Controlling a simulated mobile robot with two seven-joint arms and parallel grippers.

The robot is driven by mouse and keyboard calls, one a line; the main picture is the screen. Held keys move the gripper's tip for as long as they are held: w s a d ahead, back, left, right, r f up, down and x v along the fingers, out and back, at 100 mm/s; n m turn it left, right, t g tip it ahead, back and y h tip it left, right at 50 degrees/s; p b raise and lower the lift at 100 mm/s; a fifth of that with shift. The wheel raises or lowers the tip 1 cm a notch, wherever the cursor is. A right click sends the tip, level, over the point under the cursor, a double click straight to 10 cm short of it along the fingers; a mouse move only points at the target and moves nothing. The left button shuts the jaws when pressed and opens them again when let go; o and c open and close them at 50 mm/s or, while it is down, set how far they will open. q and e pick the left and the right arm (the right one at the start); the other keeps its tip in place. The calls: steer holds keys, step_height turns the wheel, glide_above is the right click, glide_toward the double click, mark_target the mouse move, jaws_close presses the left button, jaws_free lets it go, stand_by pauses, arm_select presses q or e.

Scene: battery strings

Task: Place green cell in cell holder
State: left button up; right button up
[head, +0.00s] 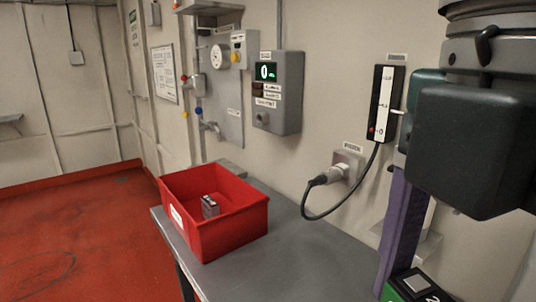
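A green cell (417,286) with a black top, a grey square on it and a "2" shows at the bottom right edge, partly cut off. A dark arm comes in from the right, with a long purple finger-like piece of my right gripper (391,274) reaching down to the cell's left side. I see only this one finger, so I cannot tell whether it grips the cell or is just beside it. My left gripper is not in view. I cannot make out a cell holder.
A red bin (187,226) stands on the grey table (300,263) with a small dark grey block (210,206) inside. A grey display box (287,92) showing "0" and a black strip unit (384,103) hang on the wall. A plugged cable (330,212) loops over the table's back.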

steer(key=d+r+m+p, duration=0.2)
steer(key=r+m+p, duration=0.5)
steer(key=r+p, duration=0.4)
steer(key=d+r+m+p, duration=0.3)
steer(key=r+m+p, duration=0.4)
steer(key=r+p, duration=0.5)
steer(key=d+r+m+p, duration=0.2)
steer(key=r+m+p, duration=0.5)
steer(key=r+p, duration=0.4)
step_height(320, 180, up, 6)
steer(key=shift+d+f+m, duration=0.1)
steer(key=shift+d+m, duration=0.2)
